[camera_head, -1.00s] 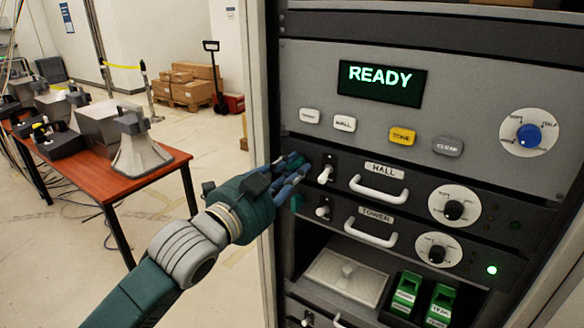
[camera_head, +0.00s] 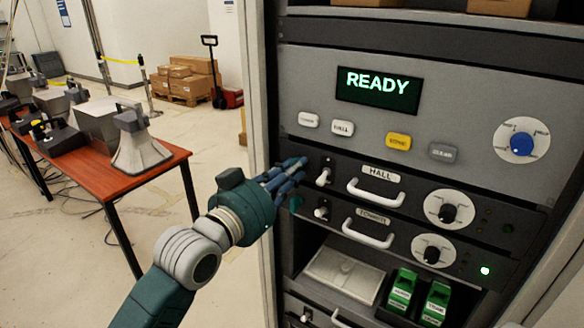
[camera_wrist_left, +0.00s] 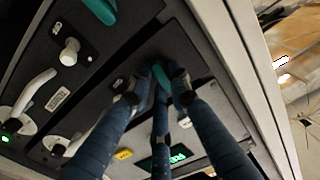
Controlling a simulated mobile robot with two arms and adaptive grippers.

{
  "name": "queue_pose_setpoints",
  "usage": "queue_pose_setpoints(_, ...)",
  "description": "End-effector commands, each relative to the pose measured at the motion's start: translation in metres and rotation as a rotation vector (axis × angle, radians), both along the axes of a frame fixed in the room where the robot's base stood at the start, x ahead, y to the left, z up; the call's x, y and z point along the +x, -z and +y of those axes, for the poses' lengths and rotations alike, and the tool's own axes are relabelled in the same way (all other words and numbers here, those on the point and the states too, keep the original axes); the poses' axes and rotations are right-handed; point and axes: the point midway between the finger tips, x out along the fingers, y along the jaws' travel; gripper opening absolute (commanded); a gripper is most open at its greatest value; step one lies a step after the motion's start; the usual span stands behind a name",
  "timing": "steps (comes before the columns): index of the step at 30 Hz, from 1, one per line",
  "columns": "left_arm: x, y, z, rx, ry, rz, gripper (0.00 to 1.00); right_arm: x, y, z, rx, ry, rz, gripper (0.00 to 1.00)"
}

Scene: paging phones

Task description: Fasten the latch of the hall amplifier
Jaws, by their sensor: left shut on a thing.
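The hall amplifier (camera_head: 412,205) is the dark rack unit labelled HALL, with a white handle and a dial. A white-tipped toggle (camera_head: 323,176) is near its left end. My left gripper (camera_head: 298,168) is at that left end, its fingers against the front. In the left wrist view, my left gripper's fingers (camera_wrist_left: 156,82) close around a teal tab, the latch (camera_wrist_left: 161,74), at the panel's edge. The gripper is shut on it. The fingers hide the latch in the head view; its exact angle is unclear. My right gripper is not in view.
The tower amplifier (camera_head: 395,248) is just below, with its own teal tab (camera_head: 296,203). Above is a panel with a READY display (camera_head: 378,92) and several buttons. The rack's frame post (camera_head: 257,80) stands close left. A red table (camera_head: 160,172) with loudspeakers is farther left.

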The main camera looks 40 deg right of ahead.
Motion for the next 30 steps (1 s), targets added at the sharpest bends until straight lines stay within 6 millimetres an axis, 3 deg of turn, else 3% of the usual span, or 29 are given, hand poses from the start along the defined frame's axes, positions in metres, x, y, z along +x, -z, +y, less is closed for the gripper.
queue_pose_setpoints(9, 0.0, 0.0012, -0.0001, -0.045, 0.0, 0.121, 0.0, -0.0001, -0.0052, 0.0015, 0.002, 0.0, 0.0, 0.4)
queue_pose_setpoints(26, -0.0001, 0.0019, -0.0001, -0.055, 0.0, 0.146, 0.0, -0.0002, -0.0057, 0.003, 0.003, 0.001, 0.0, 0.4)
queue_pose_setpoints(27, -0.0001, 0.0019, -0.0001, -0.055, 0.0, 0.146, 0.24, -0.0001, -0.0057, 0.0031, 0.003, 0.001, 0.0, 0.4)
queue_pose_setpoints(29, 0.0, 0.0018, -0.0001, -0.055, 0.0, 0.145, 0.36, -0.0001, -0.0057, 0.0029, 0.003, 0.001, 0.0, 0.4)
queue_pose_setpoints(30, 0.0, 0.0015, -0.0001, -0.055, 0.0, 0.145, 0.38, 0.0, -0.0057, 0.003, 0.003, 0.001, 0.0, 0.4)
